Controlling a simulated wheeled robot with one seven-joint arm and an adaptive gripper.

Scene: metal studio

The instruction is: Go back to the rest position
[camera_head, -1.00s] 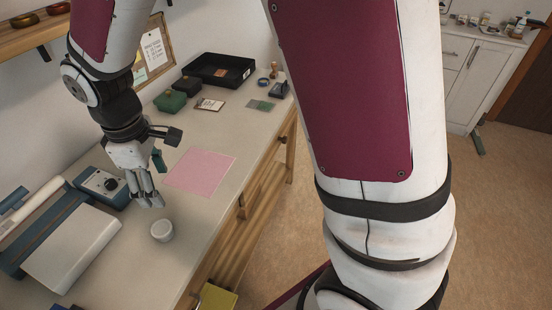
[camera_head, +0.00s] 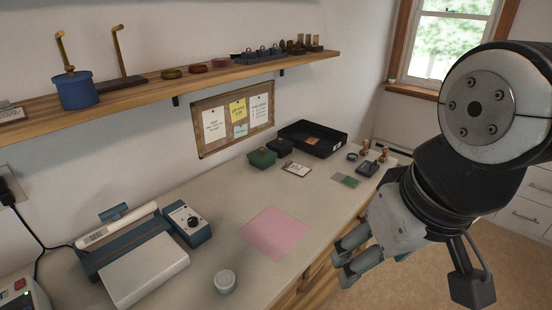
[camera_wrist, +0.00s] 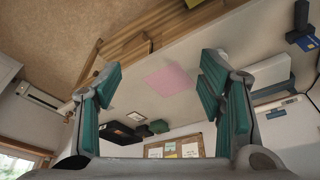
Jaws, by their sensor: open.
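My gripper (camera_head: 345,262) is at the lower right in the head view, in front of the bench's front edge and apart from everything on the bench. In the wrist view, its two green-padded fingers (camera_wrist: 158,95) are spread wide with nothing between them. The pink sheet (camera_head: 274,233) lies flat on the bench and also shows beyond the fingers in the wrist view (camera_wrist: 170,80). A small white round pot (camera_head: 225,281) stands on the bench near its front edge, left of the sheet.
A blue-and-white machine (camera_head: 145,268) and a blue control box (camera_head: 187,222) stand at the left of the bench. A black tray (camera_head: 334,146), green box (camera_head: 262,158) and stamps stand at the back. A wooden shelf (camera_head: 200,82) hangs above. Floor is open at the right.

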